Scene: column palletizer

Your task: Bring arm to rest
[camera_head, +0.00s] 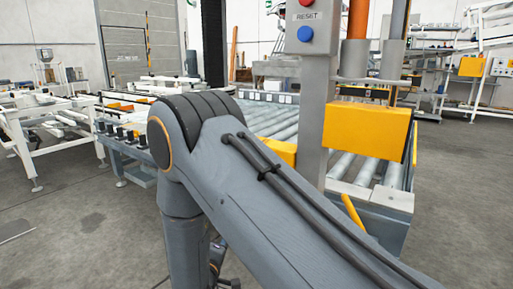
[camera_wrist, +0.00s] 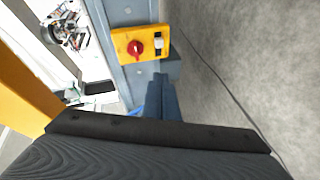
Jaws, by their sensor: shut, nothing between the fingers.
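My arm crosses the head view, its grey elbow raised at centre left and a thick link with dark cables running to the lower right. My gripper is not visible in the head view. In the wrist view, the dark gripper body fills the bottom, and narrow blue-grey fingers (camera_wrist: 162,100) stick up from its middle. They are together with nothing between them. Beyond the fingers is a yellow switch box (camera_wrist: 128,45) with a red knob, on a blue-grey frame (camera_wrist: 128,12). I see no contact with it.
A post (camera_head: 317,85) with a red and a blue button stands close behind my arm. A yellow box (camera_head: 367,130) and a roller conveyor (camera_head: 272,120) are beside it. White frames (camera_head: 40,130) stand left. Bare floor (camera_head: 75,225) lies at lower left.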

